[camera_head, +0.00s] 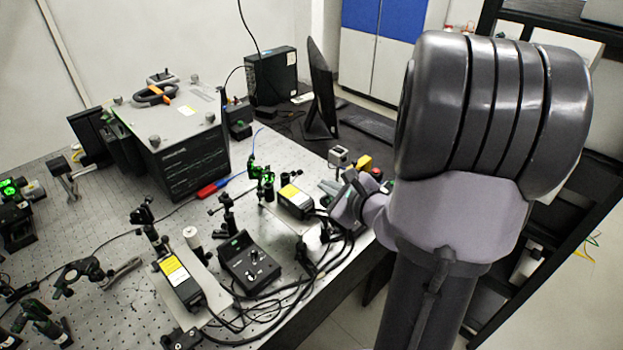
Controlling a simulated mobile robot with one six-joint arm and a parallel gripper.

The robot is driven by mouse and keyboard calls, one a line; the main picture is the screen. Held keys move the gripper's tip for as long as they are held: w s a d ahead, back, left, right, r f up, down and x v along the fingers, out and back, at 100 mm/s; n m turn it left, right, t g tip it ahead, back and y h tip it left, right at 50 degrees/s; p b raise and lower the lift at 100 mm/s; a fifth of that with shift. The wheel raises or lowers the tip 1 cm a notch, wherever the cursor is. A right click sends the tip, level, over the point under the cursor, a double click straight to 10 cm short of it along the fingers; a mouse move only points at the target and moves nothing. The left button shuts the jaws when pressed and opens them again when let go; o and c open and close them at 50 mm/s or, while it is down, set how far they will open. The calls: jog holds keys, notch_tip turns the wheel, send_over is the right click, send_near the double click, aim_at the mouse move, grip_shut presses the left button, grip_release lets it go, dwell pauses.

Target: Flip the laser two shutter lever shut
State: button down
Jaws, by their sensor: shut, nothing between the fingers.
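Two black laser boxes with yellow and white labels stand on the optical bench. One laser box (180,281) is at the front left and the other laser box (294,201) is nearer my arm. I cannot read which is laser two. No shutter lever can be made out clearly at this size. My gripper (338,196) is at the bench's right side, just right of the nearer laser box. It is shut and empty. My own wrist partly hides its fingers, and I cannot tell whether it touches anything.
A black control box (249,264) with knobs and looped cables sits between the lasers. A large grey-topped instrument (180,140) stands behind. A small grey block (339,156) and a yellow box (364,163) lie beyond my gripper. A monitor (322,92) stands farther back.

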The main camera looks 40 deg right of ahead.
jog(key=b+x, duration=0.1)
jog(key=x, duration=0.8)
jog(key=shift+w+f+b, duration=0.15)
jog(key=shift+w+b, duration=0.25)
